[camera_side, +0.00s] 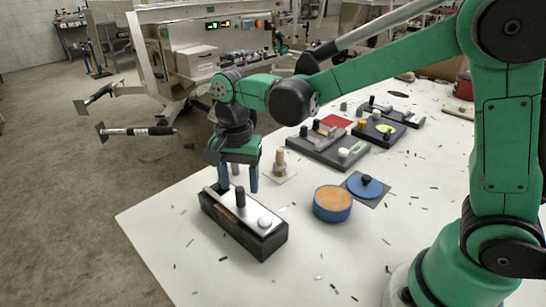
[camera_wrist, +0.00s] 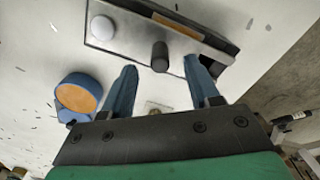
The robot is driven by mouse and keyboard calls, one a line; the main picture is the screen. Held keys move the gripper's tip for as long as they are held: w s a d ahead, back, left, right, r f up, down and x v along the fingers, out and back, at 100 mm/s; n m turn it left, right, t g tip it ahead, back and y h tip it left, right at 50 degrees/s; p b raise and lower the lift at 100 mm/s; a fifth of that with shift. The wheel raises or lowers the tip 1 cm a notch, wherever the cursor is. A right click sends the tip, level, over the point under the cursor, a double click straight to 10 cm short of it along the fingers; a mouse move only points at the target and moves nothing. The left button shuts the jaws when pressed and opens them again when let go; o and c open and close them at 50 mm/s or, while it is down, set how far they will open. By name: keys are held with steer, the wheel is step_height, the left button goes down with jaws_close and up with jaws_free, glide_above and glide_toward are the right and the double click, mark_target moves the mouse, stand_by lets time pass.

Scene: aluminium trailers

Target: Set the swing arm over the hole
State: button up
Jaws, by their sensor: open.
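A long dark box (camera_side: 270,243) stands on the white table's near left part. A silver metal plate (camera_side: 229,201), seemingly the swing arm, lies along its top with an upright black post (camera_side: 240,198) and a white round knob (camera_side: 264,222) near one end. An orange-brown strip shows beside the plate in the wrist view (camera_wrist: 175,22). In the wrist view the black post (camera_wrist: 160,57) appears between the fingertips, with gaps on both sides.
A round blue container with an orange top (camera_side: 332,203) stands to the right. Behind it are a blue lid on a dark square (camera_side: 365,187), a wooden peg on a plate (camera_side: 279,165) and a dark board of parts (camera_side: 328,148). Small dark bits litter the table.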

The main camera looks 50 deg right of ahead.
mark_target(241, 188)
steer(key=shift+r, duration=1.75)
steer(key=shift+s, duration=0.1)
steer(key=shift+s+d+r+n, duration=0.2)
steer(key=shift+d+r+n, duration=0.05)
steer(key=shift+n, duration=0.05)
steer(key=s+d+n+t, duration=0.6)
steer(key=s+n+t, duration=0.1)
steer(key=n, duration=0.3)
steer(key=shift+s+d+r+n, duration=0.15)
steer(key=shift+s+r+n, duration=0.15)
steer(key=shift+n, duration=0.1)
